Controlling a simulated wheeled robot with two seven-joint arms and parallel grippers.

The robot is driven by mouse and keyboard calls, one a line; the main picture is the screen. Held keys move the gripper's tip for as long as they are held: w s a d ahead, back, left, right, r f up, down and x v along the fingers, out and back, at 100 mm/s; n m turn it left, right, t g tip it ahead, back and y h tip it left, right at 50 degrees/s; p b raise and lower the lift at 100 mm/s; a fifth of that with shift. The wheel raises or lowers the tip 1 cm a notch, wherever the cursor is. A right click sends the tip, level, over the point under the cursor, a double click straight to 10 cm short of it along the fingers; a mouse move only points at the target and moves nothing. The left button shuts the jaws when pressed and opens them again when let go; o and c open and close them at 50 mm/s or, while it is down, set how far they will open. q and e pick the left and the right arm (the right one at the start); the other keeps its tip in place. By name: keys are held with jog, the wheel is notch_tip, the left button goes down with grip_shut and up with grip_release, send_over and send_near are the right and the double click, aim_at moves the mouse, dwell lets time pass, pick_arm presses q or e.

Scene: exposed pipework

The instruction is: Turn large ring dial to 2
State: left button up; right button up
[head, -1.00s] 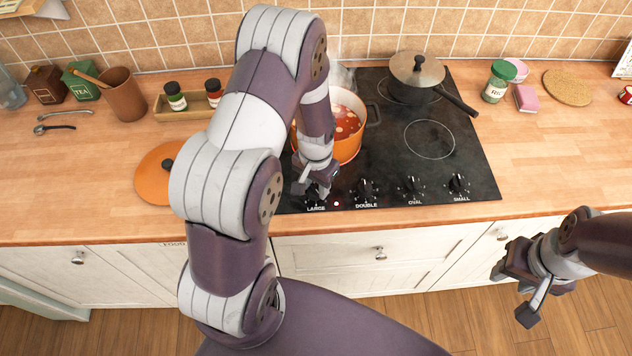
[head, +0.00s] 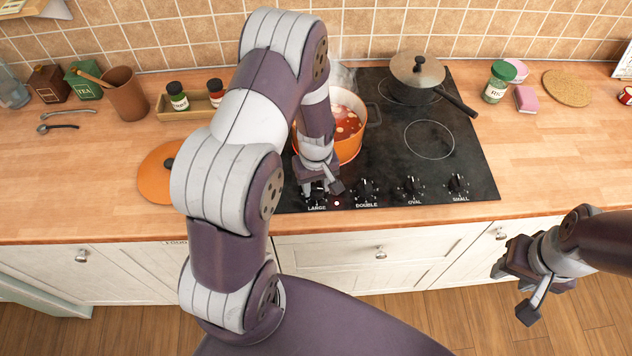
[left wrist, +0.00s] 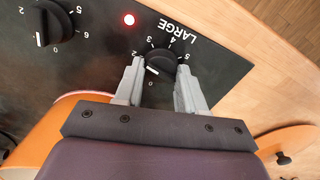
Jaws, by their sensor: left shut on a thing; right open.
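The large ring dial (left wrist: 161,62) is a black knob beside the label LARGE in the left wrist view. My left gripper (left wrist: 160,70) has one grey finger on each side of it and is shut on it. A white pointer mark shows on the knob's lower left, but I cannot tell exactly which number it meets. In the head view my left gripper (head: 322,190) points down at the front left of the hob and mostly hides this dial. My right gripper (head: 514,291) is open and empty, in front of the cupboards at the right.
The double dial (head: 364,187) is just right of my left gripper, with oval (head: 411,185) and small (head: 457,183) dials beyond. An orange pot (head: 350,147) of red soup stands behind the gripper. A red light (left wrist: 129,19) glows on the hob.

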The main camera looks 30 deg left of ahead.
aim_at(316, 187)
pick_arm(q)
jog(key=shift+n, duration=1.1)
jog(key=o, duration=1.1)
jog(key=shift+c, duration=0.2)
notch_tip(316, 187, up, 13)
jog(key=b, duration=0.1)
jog(key=shift+f, duration=0.15)
